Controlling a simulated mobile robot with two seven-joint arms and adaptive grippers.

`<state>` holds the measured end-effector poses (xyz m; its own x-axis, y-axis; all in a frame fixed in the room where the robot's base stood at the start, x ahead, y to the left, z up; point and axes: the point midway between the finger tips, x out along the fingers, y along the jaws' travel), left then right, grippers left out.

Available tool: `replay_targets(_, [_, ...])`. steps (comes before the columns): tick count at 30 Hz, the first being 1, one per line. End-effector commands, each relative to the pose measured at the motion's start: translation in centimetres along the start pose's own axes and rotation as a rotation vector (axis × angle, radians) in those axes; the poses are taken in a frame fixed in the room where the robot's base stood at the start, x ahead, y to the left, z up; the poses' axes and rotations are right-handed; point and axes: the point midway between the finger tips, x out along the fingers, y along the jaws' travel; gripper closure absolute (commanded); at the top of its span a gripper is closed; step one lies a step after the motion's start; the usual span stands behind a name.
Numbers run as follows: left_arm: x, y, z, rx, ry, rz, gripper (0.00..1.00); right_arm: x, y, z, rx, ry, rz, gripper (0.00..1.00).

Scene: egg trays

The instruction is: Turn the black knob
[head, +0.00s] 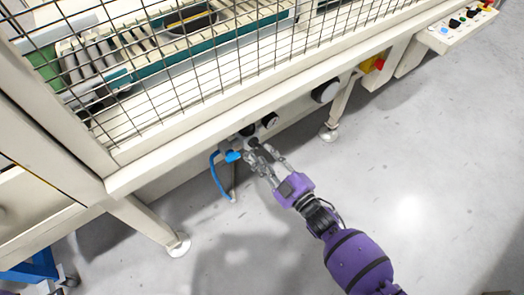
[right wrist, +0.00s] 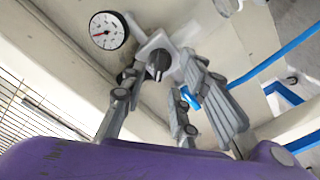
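The black knob (right wrist: 158,62) sticks out of a light grey fitting under the machine's frame in the right wrist view. In the head view, a dark part that looks like the knob (head: 254,143) shows just beyond my right gripper's fingertips. My right gripper (head: 261,155), on a purple arm, is open. In the right wrist view, its grey fingers (right wrist: 160,80) stand apart on the left and right of the knob, with a gap showing on each side. I cannot tell how deep the knob lies between them. My left gripper is not in view.
A round pressure gauge (right wrist: 108,30) sits beside the knob. A blue hose (head: 216,172) hangs left of the fingers. The machine's beige lower beam (head: 190,138) and wire mesh (head: 200,60) run above. A support leg (head: 340,103) stands at right. Open grey floor (head: 430,170) lies right of my arm.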

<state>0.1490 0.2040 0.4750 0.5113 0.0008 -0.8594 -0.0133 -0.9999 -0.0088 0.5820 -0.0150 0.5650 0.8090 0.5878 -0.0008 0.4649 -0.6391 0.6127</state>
Motion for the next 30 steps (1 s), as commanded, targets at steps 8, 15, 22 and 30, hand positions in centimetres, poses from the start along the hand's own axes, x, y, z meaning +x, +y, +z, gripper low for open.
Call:
replay_targets(8, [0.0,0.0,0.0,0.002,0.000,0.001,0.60,-6.2,-0.1,0.1,0.000,-0.003,-0.002,0.72])
replay_targets(15, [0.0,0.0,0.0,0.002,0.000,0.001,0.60,-9.0,0.0,0.0,0.000,-0.001,0.000,0.72])
replay_targets(22, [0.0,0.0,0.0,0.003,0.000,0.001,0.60,-9.4,0.0,0.0,0.000,0.000,0.000,0.72])
replay_targets(30, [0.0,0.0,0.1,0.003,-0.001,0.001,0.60,-9.4,0.0,0.0,0.000,0.000,0.000,0.72])
